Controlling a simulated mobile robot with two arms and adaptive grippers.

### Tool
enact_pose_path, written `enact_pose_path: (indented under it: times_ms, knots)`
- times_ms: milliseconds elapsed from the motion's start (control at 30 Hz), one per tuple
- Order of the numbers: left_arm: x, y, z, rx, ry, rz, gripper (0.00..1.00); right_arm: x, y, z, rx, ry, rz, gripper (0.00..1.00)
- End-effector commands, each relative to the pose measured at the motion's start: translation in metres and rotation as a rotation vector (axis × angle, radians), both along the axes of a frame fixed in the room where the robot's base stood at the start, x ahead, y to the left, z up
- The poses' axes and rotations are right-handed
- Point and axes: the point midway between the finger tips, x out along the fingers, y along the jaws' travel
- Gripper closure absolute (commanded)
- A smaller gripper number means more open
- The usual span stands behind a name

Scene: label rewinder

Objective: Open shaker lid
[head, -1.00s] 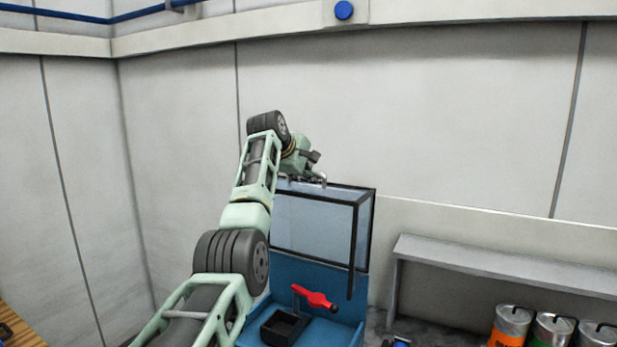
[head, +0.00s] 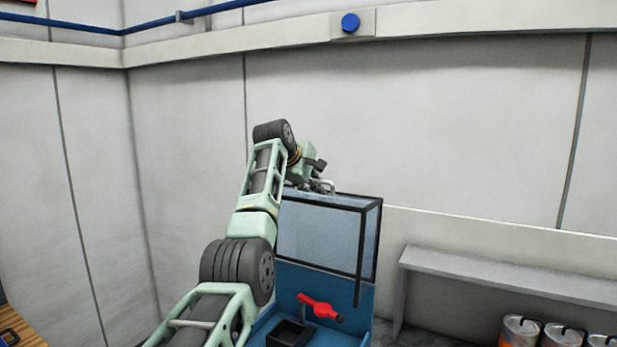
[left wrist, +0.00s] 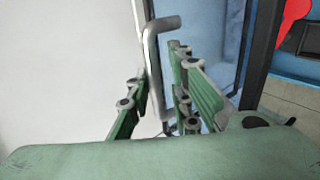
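The shaker is a blue box (head: 368,300) with a dark-framed clear lid (head: 322,238), which stands raised above the box. A red lever (head: 320,307) and a black tray (head: 290,333) show inside the base. My left gripper (head: 322,187) is at the lid's top edge. In the left wrist view the grey lid handle (left wrist: 152,65) passes between the green fingers of my left gripper (left wrist: 160,95). The fingers stand apart, with a gap beside the handle; contact on the left finger is unclear. My right gripper is not in view.
A grey shelf (head: 500,275) stands right of the shaker along the wall, with several metal cans (head: 560,335) in front. A wooden surface edge (head: 18,325) shows at the lower left. The wall behind the lid is bare.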

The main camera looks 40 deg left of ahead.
Motion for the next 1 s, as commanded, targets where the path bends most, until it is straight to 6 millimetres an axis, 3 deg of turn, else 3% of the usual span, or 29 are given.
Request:
enact_pose_path:
  times_ms: [233, 700, 1000]
  knots:
    - [-0.019, -0.004, 0.014, 0.003, -0.002, 0.001, 0.81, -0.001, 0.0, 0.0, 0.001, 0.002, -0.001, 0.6]
    - [-0.084, -0.02, 0.067, 0.001, -0.006, 0.001, 0.81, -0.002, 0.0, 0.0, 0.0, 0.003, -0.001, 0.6]
    - [-0.093, -0.022, 0.073, 0.0, -0.003, 0.001, 0.81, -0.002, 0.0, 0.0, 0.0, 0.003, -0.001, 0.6]
